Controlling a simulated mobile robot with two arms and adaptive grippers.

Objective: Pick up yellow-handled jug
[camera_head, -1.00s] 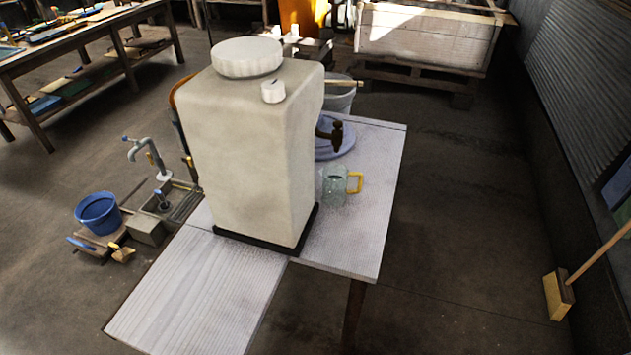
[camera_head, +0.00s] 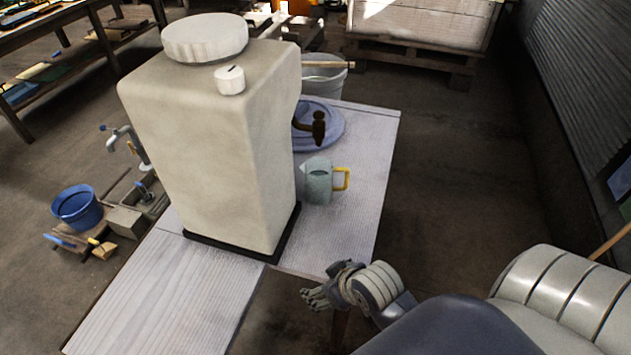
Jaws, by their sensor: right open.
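The jug (camera_head: 318,183) is a small grey-green vessel with a yellow handle (camera_head: 342,179) on its right side. It stands upright on the pale table (camera_head: 358,215), to the right of a big beige tank. My right gripper (camera_head: 312,297) is open and empty, lower in the picture than the jug, at the table's front edge and apart from the jug. My left gripper is not in view.
The tall beige tank (camera_head: 215,150) stands on a dark base and hides the table's left part. The table right of the jug is clear.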

